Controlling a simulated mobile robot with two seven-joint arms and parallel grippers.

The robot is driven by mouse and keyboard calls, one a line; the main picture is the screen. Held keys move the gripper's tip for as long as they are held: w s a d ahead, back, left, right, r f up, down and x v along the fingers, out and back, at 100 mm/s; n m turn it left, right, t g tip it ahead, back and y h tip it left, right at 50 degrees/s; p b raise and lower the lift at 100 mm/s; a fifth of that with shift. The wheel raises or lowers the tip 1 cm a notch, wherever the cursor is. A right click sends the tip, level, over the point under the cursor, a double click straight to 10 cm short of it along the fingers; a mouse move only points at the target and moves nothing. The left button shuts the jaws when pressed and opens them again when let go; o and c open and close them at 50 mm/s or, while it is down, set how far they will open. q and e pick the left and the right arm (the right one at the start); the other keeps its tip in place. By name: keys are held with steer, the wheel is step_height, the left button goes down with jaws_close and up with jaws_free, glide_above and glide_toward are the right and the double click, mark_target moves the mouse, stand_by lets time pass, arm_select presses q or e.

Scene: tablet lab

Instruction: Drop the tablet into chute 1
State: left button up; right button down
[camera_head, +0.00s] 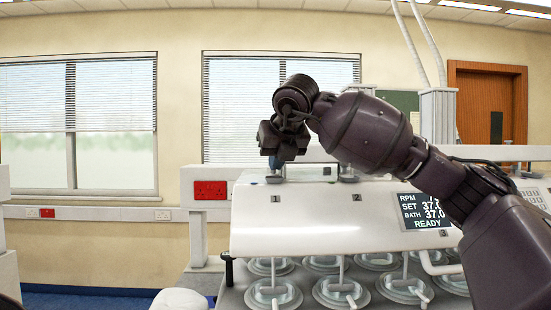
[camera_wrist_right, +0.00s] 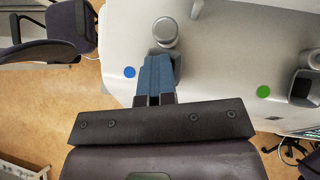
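My right gripper (camera_head: 282,162) comes in from the right in the head view and points down over the white apparatus, just above the spot labelled 1. In the right wrist view its blue fingers (camera_wrist_right: 158,75) lie side by side with only a thin slit between them. Their tips are at the grey-rimmed chute 1 (camera_wrist_right: 165,42), which has a round grey part at its far side. In the head view the gripper largely hides chute 1 (camera_head: 274,179). I see no tablet in either view; it may be hidden between the fingers. My left gripper is not in view.
The white apparatus (camera_head: 330,228) carries a display (camera_head: 424,211) and glass vessels below. Another chute (camera_wrist_right: 303,88) with a dark opening stands at right beside a green dot (camera_wrist_right: 263,92). A blue dot (camera_wrist_right: 129,72) lies left of the fingers. A red wall socket (camera_head: 210,190) is at left.

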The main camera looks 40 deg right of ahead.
steer(key=c, duration=1.4)
jaws_free()
steer(key=shift+o, duration=0.2)
steer(key=v, duration=1.1)
